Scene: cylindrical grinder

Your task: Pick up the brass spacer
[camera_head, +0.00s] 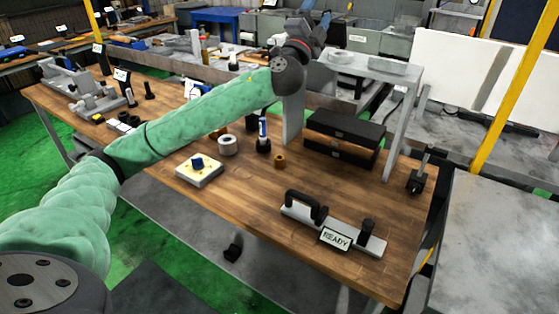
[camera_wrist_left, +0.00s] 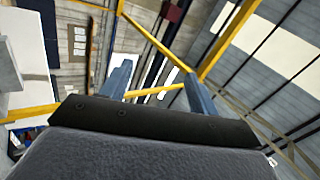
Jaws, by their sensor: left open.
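The brass spacer (camera_head: 280,160) is a small gold-brown cylinder standing upright on the wooden bench top (camera_head: 240,190), right of a bottle with a blue and white body (camera_head: 263,133). My left arm reaches across the bench from the left. Its gripper (camera_head: 318,24) is raised high above the bench, far above the spacer and pointing upward. In the left wrist view the two blue-grey fingers (camera_wrist_left: 158,72) stand apart with nothing between them, against the ceiling and wall. The spacer is not in that view. My right gripper is not in view.
A handled fixture with a READY sign (camera_head: 335,238) is at the front right. Bare wood surrounds the spacer's front.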

